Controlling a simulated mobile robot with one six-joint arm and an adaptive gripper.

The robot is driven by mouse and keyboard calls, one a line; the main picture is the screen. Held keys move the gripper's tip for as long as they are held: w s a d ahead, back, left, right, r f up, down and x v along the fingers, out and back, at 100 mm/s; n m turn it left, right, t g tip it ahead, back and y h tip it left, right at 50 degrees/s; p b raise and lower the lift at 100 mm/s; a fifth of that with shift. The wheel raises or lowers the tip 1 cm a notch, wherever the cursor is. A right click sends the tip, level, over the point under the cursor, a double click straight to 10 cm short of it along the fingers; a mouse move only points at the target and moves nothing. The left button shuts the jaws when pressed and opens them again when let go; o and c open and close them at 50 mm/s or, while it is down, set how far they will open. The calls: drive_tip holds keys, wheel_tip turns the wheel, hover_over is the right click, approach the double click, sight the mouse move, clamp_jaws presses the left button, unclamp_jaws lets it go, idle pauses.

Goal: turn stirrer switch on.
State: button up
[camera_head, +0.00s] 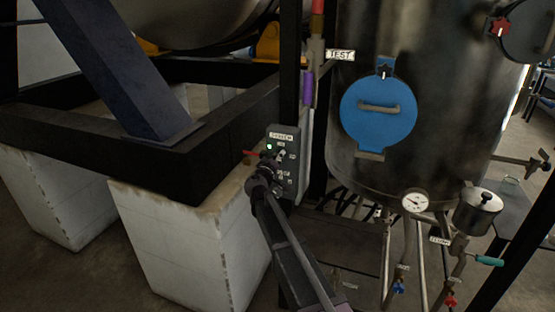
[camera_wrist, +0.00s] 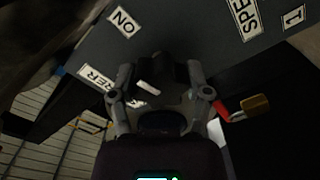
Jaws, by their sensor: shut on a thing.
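There my gripper (camera_wrist: 166,78) is shut on a dark switch knob (camera_wrist: 162,66) between these labels.
A red lever (camera_head: 252,152) sticks out at the box's left. A steel tank (camera_head: 440,110) with a blue hatch (camera_head: 378,115) stands to the right, with a gauge (camera_head: 415,201) and valves below. A concrete block (camera_head: 190,240) and black frame (camera_head: 90,135) are at left.

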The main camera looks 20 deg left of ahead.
drive_tip(key=shift+w+m, duration=0.1)
drive_tip(key=shift+m, duration=0.7)
drive_tip(key=o, duration=1.2)
drive_tip(key=shift+s+a, duration=0.15)
drive_tip(key=shift+s, duration=1.85)
drive_tip(key=shift+s+a, duration=0.2)
drive_tip(key=shift+s, duration=1.8)
drive_tip(key=shift+s+a, duration=0.15)
drive_tip(key=shift+s, duration=1.85)
